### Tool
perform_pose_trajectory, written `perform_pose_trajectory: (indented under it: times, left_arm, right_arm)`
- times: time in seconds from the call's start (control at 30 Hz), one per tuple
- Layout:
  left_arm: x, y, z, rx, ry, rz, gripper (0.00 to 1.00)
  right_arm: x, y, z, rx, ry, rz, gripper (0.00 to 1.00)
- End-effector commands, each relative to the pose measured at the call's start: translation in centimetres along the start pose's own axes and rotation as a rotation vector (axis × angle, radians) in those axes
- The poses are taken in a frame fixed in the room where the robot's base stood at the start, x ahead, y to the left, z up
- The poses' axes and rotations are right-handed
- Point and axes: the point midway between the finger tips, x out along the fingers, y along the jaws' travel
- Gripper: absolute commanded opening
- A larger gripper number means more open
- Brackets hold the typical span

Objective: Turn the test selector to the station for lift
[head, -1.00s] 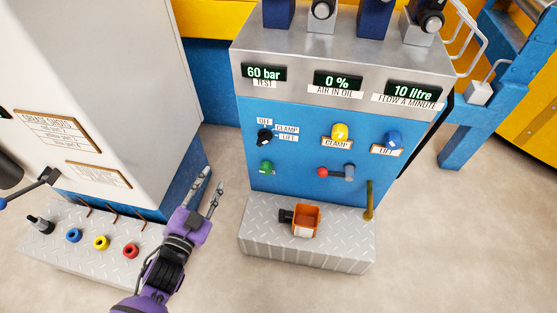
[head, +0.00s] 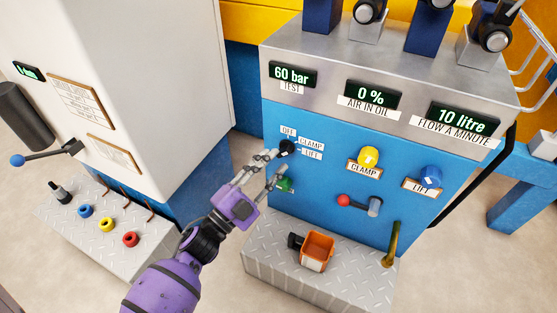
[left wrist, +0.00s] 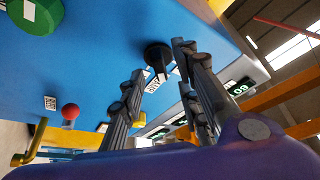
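The test selector (head: 287,147) is a small black knob on the blue panel, with labels OFF, CLAMP and LIFT (head: 312,154) beside it. Which label it points to is too small to tell. My left gripper (head: 277,162) is open and empty just below and left of the knob, its fingers pointing at it. In the left wrist view the black knob (left wrist: 157,54) shows ahead, roughly between the two open fingertips; I see no clear grip on it. My right gripper is not in view.
A green button (head: 285,184) sits just below the selector, close to my fingers. A yellow clamp knob (head: 368,156), a blue lift knob (head: 430,176) and a red-tipped lever (head: 358,204) are to the right. An orange bin (head: 316,250) stands on the step below.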

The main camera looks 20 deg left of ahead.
Motion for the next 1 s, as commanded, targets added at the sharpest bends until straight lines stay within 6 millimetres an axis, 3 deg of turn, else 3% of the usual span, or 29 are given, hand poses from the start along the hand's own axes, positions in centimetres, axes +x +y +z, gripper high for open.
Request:
perform_pose_trajectory:
  times: [0.2,0.5,0.73,1.0]
  left_arm:
    - [2.2,0.0,0.0,-0.001,0.001,0.0,0.3]
    - [2.4,0.0,0.0,-0.001,-0.001,0.0,0.3]
    - [2.4,0.0,0.0,-0.002,-0.001,0.0,0.0]
    - [2.4,0.0,0.0,0.005,-0.001,0.003,0.0]
  right_arm:
    - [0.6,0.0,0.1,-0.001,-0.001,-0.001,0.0]
    - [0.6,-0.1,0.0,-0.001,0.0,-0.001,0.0]
    - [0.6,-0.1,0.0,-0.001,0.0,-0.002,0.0]
    - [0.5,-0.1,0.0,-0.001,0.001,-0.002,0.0]
